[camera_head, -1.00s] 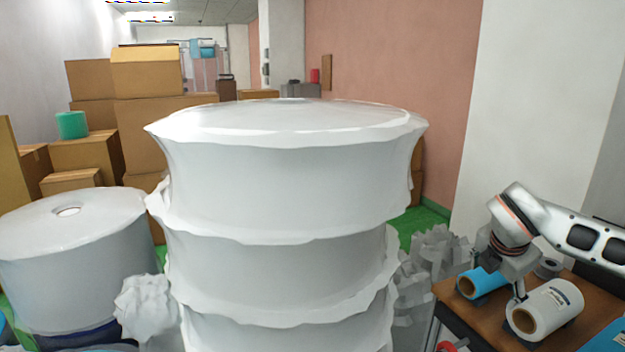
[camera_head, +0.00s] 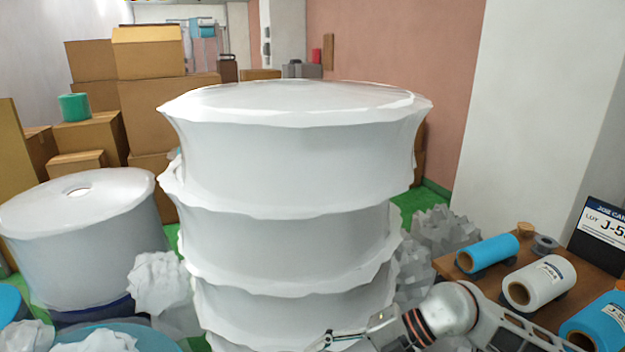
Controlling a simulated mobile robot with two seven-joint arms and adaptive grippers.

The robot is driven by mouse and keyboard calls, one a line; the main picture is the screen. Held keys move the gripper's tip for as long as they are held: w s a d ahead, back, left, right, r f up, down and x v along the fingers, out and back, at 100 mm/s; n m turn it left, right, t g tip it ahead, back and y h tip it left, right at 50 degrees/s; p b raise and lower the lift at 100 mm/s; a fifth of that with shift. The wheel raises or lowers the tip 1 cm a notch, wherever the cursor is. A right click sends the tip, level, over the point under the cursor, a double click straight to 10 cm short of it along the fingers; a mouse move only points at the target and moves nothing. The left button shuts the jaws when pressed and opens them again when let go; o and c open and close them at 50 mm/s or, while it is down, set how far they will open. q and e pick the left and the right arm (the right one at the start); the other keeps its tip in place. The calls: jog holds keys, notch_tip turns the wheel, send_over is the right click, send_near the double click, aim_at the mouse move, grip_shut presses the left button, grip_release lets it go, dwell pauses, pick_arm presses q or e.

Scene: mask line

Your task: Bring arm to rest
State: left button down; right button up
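My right arm comes in from the lower right. Its gripper (camera_head: 328,341) is at the bottom edge, in front of the stack of large white wrapped rolls (camera_head: 300,160). Its fingertips are small and partly cut off by the frame, so I cannot tell whether they are open or shut. No held object shows there. My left gripper is out of view. A blue roll (camera_head: 488,252) and a white roll (camera_head: 540,282) lie on the brown table (camera_head: 450,265) at the right, apart from the gripper.
Another blue roll (camera_head: 598,322) and a dark sign (camera_head: 603,232) are at the table's right. Crumpled grey material (camera_head: 440,232) lies between stack and table. A large wrapped roll (camera_head: 80,225) stands left. Cardboard boxes (camera_head: 155,105) are piled behind.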

jog(key=s+a+r+m+t+y, duration=0.1)
jog(key=a+r+m+t+y, duration=0.55)
jog(key=r+y, duration=0.25)
jog(key=w+d+f+m+t+h+p, duration=0.2)
jog(key=d+f+m+t+h, duration=0.9)
jog(key=d+f+m, duration=0.45)
jog(key=s+d+f+m+g+h, duration=0.2)
jog(key=s+d+f+g+h, duration=0.1)
jog(key=s+f, duration=0.4)
jog(key=s+d+f+m+g+h, duration=0.2)
jog(key=s+f, duration=0.4)
jog(key=f, duration=0.3)
jog(key=d+g+h, duration=0.1)
jog(key=d, duration=0.1)
jog(key=shift+s+d, duration=0.35)
jog(key=shift+m, duration=0.3)
